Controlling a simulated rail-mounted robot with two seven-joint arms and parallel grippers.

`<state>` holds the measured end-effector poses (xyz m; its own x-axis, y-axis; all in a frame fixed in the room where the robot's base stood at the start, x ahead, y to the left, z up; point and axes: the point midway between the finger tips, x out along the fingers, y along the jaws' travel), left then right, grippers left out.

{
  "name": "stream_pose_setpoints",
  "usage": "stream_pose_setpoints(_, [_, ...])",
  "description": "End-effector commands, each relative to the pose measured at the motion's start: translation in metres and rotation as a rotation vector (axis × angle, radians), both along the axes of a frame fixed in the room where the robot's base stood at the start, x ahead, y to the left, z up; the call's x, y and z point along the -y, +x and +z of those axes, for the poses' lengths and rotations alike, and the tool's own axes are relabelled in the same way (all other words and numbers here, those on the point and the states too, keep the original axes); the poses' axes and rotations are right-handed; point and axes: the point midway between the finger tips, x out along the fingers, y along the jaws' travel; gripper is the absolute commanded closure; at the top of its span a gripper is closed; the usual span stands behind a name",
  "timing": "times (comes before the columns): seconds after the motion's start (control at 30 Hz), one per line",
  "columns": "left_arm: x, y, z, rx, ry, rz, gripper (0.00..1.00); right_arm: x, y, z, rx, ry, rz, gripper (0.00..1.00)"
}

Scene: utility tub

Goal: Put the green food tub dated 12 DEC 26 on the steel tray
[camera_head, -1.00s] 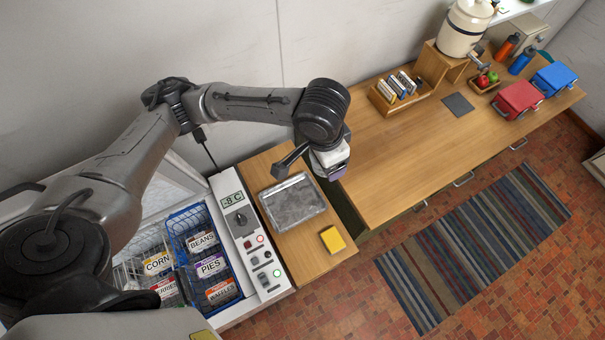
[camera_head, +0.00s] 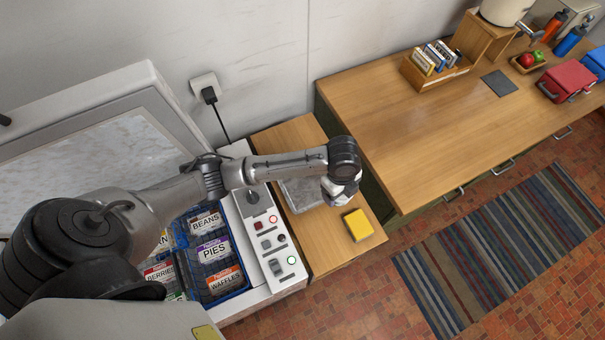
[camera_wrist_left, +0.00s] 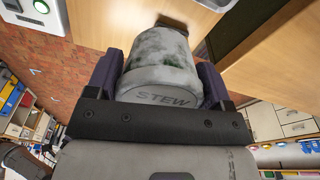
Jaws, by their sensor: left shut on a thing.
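My left gripper (camera_head: 342,192) is shut on a frosted tub (camera_wrist_left: 160,62), held between its two dark purple fingers in the left wrist view. The tub is mostly white with frost, with dark green patches, and its near end reads STEW. No date can be read on it. In the head view the tub is largely hidden by the gripper and wrist. The steel tray (camera_head: 298,199) lies on the wooden side top, partly covered by my left arm. The gripper appears above the tray's right end; the height gap cannot be told. My right gripper is out of view.
A yellow block (camera_head: 358,225) sits on the wood near the tray's front right. The open freezer holds a blue basket (camera_head: 222,292) of labelled packs, with a control panel (camera_head: 268,243) beside it. A long wooden counter (camera_head: 420,130) stands to the right, mostly clear.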

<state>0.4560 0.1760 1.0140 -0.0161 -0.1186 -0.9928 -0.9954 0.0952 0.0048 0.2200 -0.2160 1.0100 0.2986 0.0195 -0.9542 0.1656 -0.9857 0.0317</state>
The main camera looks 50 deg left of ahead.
Motion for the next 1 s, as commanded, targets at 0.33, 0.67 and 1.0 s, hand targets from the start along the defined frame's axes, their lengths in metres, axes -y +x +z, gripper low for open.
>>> stream_pose_setpoints(0.33, [-0.056,0.007,-0.036,-0.002,0.003,-0.006,0.56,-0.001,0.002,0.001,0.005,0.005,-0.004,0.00])
stream_pose_setpoints(0.67, [-0.106,0.014,-0.066,-0.001,0.000,-0.008,0.56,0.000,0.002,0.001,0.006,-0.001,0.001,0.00])
stream_pose_setpoints(1.0, [-0.115,0.015,-0.087,-0.002,-0.001,-0.008,0.56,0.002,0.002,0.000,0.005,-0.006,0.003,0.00])
